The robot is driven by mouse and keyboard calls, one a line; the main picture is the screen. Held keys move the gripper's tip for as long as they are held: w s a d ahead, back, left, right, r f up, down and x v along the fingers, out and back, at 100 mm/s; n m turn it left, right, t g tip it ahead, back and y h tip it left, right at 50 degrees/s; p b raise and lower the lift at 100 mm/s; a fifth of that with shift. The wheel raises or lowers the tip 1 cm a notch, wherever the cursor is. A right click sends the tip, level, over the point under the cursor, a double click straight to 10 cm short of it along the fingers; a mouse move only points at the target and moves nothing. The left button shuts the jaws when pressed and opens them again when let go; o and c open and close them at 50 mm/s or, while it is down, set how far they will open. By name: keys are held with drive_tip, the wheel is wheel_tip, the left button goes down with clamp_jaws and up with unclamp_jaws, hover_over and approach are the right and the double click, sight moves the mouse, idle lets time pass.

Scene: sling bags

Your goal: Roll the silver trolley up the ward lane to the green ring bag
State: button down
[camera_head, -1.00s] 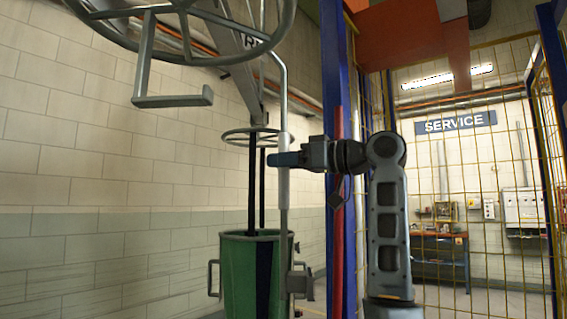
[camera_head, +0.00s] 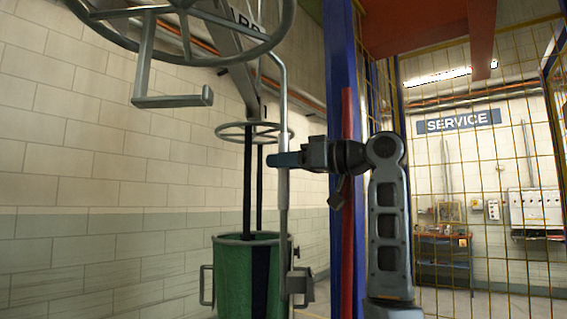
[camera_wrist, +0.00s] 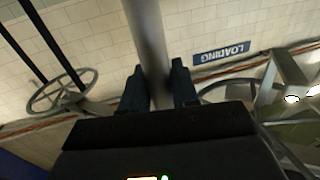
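The silver trolley shows as an upright grey pole (camera_head: 284,215) and a large spoked ring (camera_head: 190,52) with a bracket at the upper left; its base is out of view. My gripper (camera_head: 285,160) is at the pole at mid height. In the wrist view the pole (camera_wrist: 147,35) runs between the two dark fingers (camera_wrist: 160,92), which sit close on both sides. The green ring bag (camera_head: 228,280) hangs on dark straps beneath a smaller silver ring (camera_head: 232,130), beyond the pole. The pole partly covers its right side, and its bottom is cut off.
A block wall (camera_head: 75,180) runs along the left. A blue post (camera_head: 341,80) and yellow mesh fence (camera_head: 470,270) stand on the right, near my arm. Beyond the fence are a SERVICE sign (camera_head: 459,121) and a workbench (camera_head: 440,250). A LOADING sign (camera_wrist: 222,52) shows in the wrist view.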

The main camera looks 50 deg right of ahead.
drive_tip(key=c, duration=1)
unclamp_jaws()
drive_tip(key=shift+o, duration=0.2)
drive_tip(key=b+v, duration=0.2)
drive_tip(key=v, duration=0.6)
drive_tip(key=shift+c, duration=0.4)
